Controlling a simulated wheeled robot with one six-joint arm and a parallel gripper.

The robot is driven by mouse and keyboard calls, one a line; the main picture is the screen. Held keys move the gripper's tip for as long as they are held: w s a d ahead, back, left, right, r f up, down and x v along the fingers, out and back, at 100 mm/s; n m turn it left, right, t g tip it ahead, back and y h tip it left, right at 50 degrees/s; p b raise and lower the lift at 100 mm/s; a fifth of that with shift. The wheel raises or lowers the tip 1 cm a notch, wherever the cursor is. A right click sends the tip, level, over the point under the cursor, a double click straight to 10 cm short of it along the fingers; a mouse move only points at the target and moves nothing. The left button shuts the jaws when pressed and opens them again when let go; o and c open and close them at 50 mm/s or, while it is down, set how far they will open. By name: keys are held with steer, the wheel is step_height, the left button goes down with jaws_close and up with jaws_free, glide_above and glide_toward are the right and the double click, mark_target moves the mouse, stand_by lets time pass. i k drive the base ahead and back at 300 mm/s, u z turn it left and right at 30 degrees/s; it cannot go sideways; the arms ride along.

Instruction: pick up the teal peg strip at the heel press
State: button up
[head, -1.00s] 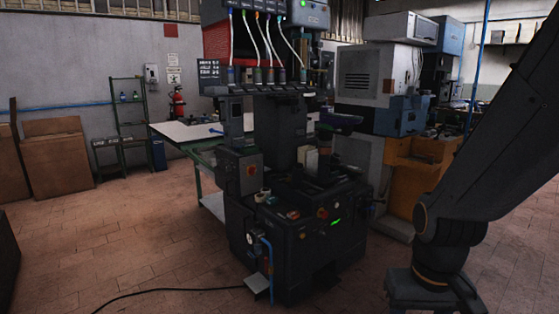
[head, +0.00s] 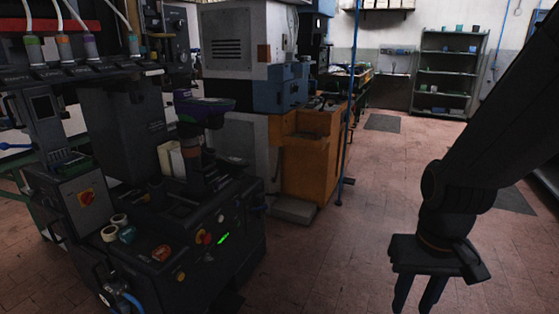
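The heel press (head: 150,190) is a dark machine filling the left of the head view. A small green-teal strip with a comb-like top (head: 68,163) lies on top of the switch box on the press's left side. It looks like the peg strip, but it is small and dark. My gripper (head: 418,297) hangs at the lower right, well to the right of the press, over bare floor. Its two fingers point down with a gap between them and nothing seen in it. The fingertips are near the bottom edge of the view.
The switch box (head: 82,200) carries a red knob. Tape rolls (head: 112,228) and a teal roll (head: 127,235) sit on the press's front ledge. An orange cabinet (head: 312,165) and a grey-white machine (head: 235,60) stand behind. The tiled floor (head: 330,255) between press and gripper is clear.

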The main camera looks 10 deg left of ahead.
mark_target(213, 176)
steer(key=z, duration=0.2)
steer(key=i, duration=1.75)
steer(key=u, duration=0.9)
steer(key=i, duration=1.35)
steer(key=u, duration=0.7)
